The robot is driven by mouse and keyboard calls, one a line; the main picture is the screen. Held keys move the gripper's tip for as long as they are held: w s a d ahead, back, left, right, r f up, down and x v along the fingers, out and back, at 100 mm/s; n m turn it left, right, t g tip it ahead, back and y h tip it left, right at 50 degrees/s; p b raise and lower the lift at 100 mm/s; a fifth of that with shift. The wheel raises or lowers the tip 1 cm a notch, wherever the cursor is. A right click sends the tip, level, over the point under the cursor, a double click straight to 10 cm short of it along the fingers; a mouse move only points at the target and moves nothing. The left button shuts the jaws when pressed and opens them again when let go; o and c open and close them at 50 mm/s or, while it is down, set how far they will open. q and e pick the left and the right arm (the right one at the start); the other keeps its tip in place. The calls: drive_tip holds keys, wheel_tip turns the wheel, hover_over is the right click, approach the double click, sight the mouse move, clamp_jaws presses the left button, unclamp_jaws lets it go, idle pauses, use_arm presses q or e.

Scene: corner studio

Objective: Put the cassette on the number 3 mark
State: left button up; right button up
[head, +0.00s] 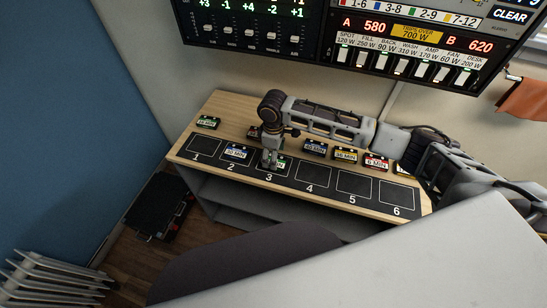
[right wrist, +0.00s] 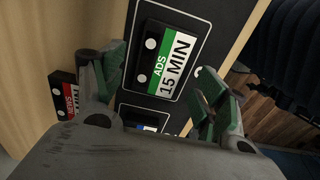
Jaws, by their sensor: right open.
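A black cassette with a green and white "ADS 15 MIN" label (right wrist: 169,66) lies flat inside a white-outlined square in the right wrist view. In the head view this green-labelled cassette (head: 282,163) lies on the number 3 mark (head: 270,176), partly hidden by my right gripper. My right gripper (head: 271,160) is low over that mark. In the right wrist view its fingers (right wrist: 156,78) are open, one on each side of the cassette, with gaps between them and it. My left gripper is not in view.
A blue-labelled cassette (head: 236,153) lies on mark 2. Marks 1, 4, 5 and 6 are bare. Behind the marks lies a row of several cassettes, including a green one (head: 208,122) and a red one (head: 375,162). Control panels (head: 420,40) hang on the wall above the bench.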

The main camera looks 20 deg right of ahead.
wheel_tip(320, 180, up, 10)
idle(0.5)
drive_tip(key=shift+f, duration=0.1)
idle(0.4)
